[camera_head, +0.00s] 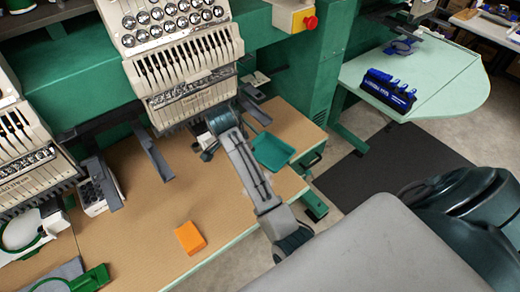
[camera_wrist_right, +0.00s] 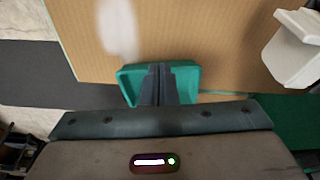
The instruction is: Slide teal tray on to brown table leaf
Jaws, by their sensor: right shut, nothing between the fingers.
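The teal tray (camera_head: 275,152) is near the right end of the brown table leaf (camera_head: 140,225), below the embroidery machine's right head. The right wrist view shows part of the teal tray (camera_wrist_right: 187,80) near the brown surface's edge (camera_wrist_right: 215,40). My right gripper (camera_head: 263,116) is at the tray's far side in the head view, with my forearm passing left of the tray. In the wrist view its fingers (camera_wrist_right: 160,70) are shut and empty, overlapping the tray's middle; I cannot tell whether they touch it. My left gripper is out of view.
An orange block (camera_head: 190,237) lies on the brown top at the front. Machine heads (camera_head: 185,70) and dark brackets (camera_head: 150,155) hang over the back. A pale green side table (camera_head: 430,85) with a blue rack (camera_head: 390,90) stands right, beyond a dark floor mat (camera_head: 390,170).

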